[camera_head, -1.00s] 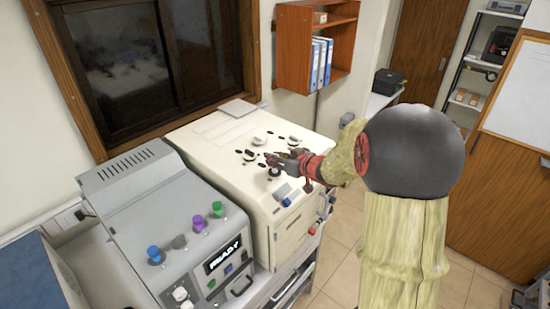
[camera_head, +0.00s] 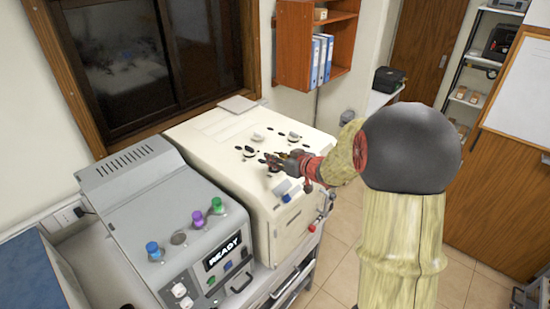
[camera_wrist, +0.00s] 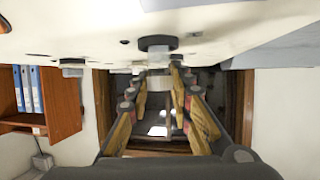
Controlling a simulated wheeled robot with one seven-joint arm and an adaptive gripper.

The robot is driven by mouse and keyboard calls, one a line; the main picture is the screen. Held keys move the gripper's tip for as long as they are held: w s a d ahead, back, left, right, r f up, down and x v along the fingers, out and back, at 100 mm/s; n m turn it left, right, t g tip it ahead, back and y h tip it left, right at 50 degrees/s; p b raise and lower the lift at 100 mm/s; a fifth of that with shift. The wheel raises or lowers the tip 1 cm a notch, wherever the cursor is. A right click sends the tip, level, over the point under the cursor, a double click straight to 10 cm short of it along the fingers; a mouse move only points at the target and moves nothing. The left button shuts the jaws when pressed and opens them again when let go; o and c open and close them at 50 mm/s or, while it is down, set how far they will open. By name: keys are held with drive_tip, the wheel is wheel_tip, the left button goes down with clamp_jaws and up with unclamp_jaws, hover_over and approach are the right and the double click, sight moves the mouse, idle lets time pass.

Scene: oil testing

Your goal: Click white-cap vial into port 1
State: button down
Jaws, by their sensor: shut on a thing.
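My gripper (camera_head: 275,163) is over the front part of the cream machine's top (camera_head: 205,140). In the wrist view, which looks upside down, its fingers (camera_wrist: 161,82) are shut on a small pale cylinder (camera_wrist: 159,57), seemingly the white-cap vial. The vial's end meets a black ring (camera_wrist: 158,43) on the cream surface, apparently a port. Whether it is seated, or only touching, I cannot tell. In the head view the fingers mostly hide the vial. Other dark-ringed ports (camera_head: 249,151) sit nearby on the same top. I cannot read any port number.
A window is behind. A wall shelf with blue binders (camera_head: 318,60) hangs behind the cream machine. Floor is open at right.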

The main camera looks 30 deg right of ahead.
drive_tip(key=shift+f, duration=0.55)
idle(0.9)
drive_tip(key=c, duration=1.5)
unclamp_jaws()
drive_tip(key=v, duration=1.2)
